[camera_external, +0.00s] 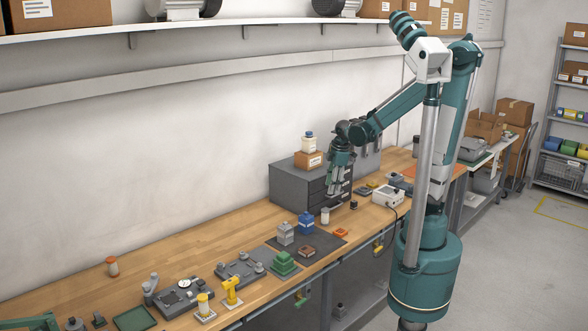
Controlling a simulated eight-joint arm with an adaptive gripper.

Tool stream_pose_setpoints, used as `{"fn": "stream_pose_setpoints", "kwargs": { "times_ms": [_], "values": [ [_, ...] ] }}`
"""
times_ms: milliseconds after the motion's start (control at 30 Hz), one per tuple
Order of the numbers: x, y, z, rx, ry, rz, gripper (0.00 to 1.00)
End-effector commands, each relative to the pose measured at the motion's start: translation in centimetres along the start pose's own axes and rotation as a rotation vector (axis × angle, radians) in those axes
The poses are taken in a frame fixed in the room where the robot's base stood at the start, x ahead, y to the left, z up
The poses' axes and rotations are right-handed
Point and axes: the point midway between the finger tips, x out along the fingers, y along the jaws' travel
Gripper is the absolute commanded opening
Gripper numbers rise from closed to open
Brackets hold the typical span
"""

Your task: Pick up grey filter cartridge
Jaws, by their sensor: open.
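A grey block-shaped piece with a narrower top (285,234) stands upright on a dark mat on the workbench. A small pale grey-white cylinder (325,216) stands upright to its right, past a blue container (306,223). I cannot tell for sure which of the grey pieces is the filter cartridge. My gripper (333,193) points down in front of the grey drawer cabinet, above the bench and close above the pale cylinder in the picture. It is open, and nothing shows between its fingers. It appears apart from the pieces below.
The grey drawer cabinet (296,186) stands behind my gripper with a box and bottle on top. A white device (388,196) stands right. The bench's back left is mostly clear.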

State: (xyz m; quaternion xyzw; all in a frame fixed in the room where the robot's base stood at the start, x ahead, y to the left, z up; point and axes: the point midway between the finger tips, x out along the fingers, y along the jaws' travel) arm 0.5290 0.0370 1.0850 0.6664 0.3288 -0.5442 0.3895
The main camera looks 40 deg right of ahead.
Motion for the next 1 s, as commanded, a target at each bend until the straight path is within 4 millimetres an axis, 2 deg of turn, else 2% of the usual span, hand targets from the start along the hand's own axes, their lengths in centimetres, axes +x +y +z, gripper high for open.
{"fn": "stream_pose_setpoints", "kwargs": {
  "times_ms": [600, 800, 1000],
  "values": [
    [8.4, -0.4, -1.5, -0.405, -0.059, -0.153, 0.42],
    [9.7, -0.6, -1.6, -0.469, -0.063, -0.179, 0.42],
    [9.9, -0.7, -1.6, -0.482, -0.064, -0.185, 0.42]
  ]
}}
